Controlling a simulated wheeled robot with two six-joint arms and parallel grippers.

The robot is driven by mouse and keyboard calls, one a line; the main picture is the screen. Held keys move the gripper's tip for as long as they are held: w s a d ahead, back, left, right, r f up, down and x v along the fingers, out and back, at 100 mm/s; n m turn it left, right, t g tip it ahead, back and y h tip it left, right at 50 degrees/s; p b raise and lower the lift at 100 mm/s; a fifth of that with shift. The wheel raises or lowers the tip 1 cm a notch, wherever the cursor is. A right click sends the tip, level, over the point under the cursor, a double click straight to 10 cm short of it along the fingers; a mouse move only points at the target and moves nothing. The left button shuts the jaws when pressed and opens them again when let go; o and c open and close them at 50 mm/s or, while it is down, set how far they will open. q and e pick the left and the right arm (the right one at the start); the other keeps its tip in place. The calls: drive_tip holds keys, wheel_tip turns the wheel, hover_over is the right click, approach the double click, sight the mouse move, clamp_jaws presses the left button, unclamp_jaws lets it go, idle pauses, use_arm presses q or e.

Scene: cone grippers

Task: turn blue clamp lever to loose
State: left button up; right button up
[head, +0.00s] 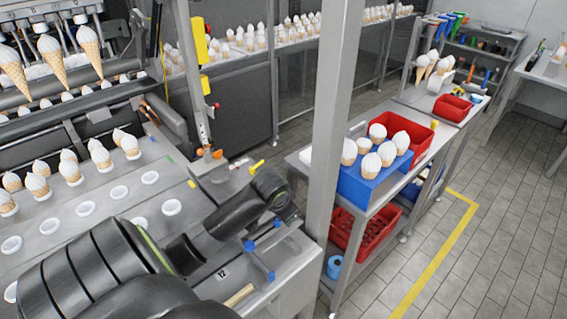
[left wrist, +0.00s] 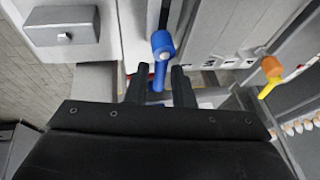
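A blue clamp lever (left wrist: 161,52) with a round pivot head shows in the left wrist view. Its handle points down the picture, into the gap between the fingers of my left gripper (left wrist: 159,82). The gripper is open, with one dark finger on each side of the handle. I cannot tell whether either finger touches it. In the head view my left arm reaches from the lower left to the machine's near right corner; its wrist (head: 272,188) hides the clamp area, and the fingers are not clear there. My right gripper is not in view.
An orange-and-yellow lever (left wrist: 270,74) is to the right in the wrist view. Small blue parts (head: 249,245) sit along the machine's edge. A grey post (head: 338,130) stands close to the right of my wrist. A blue box with cones (head: 370,188) is on the cart behind it.

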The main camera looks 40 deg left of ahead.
use_arm(q)
clamp_jaws()
